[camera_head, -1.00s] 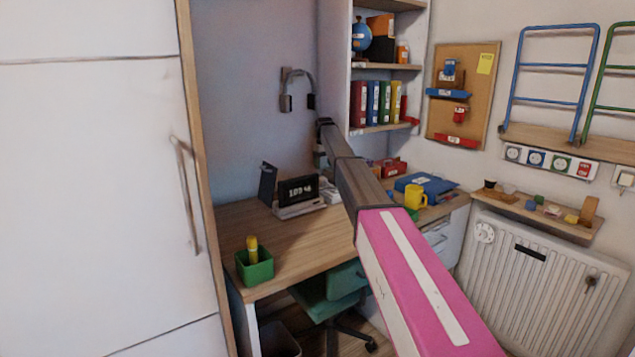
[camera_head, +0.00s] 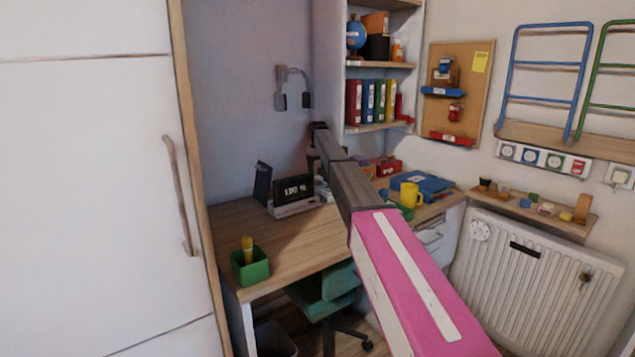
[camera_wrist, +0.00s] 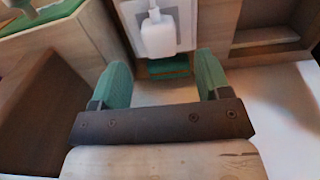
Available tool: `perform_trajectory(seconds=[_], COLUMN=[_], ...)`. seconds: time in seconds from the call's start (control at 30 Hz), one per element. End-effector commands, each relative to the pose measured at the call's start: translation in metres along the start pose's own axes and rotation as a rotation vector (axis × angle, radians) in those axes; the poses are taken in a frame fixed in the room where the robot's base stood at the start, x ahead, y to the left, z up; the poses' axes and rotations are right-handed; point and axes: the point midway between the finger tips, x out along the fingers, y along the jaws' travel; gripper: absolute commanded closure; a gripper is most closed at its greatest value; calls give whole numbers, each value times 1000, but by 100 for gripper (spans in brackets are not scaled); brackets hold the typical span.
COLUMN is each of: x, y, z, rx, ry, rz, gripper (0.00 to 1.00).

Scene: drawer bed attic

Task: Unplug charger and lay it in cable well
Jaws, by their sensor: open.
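A white block-shaped charger (camera_wrist: 158,38) sits on a pale wall plate at the top middle of the wrist view, with prongs or a thin lead above it. My gripper (camera_wrist: 160,78) has two green fingers standing wide apart below the charger, with nothing between them. The charger is ahead of the fingertips and apart from them. A wooden recess (camera_wrist: 262,38) opens to the right of the plate; I cannot tell whether it is the cable well. In the head view my arm reaches over the desk, and my gripper and the charger cannot be made out.
The desk (camera_head: 285,235) holds a green pen cup (camera_head: 250,266), a clock (camera_head: 293,190), a yellow mug (camera_head: 411,195) and a blue folder (camera_head: 422,183). A green chair (camera_head: 325,295) stands below. Headphones (camera_head: 293,88) hang on the wall.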

Motion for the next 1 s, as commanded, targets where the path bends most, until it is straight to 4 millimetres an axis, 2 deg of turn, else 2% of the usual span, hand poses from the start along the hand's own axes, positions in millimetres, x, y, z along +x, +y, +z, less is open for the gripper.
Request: perform_trajectory(seconds=[0.3, 0.5, 1.0], x=[41, 57, 60], y=[0, 0, 0], z=[0, 0, 0], rx=[0, 0, 0], ry=[-1, 1, 1], rz=[0, 0, 0], gripper=[30, 30, 30])
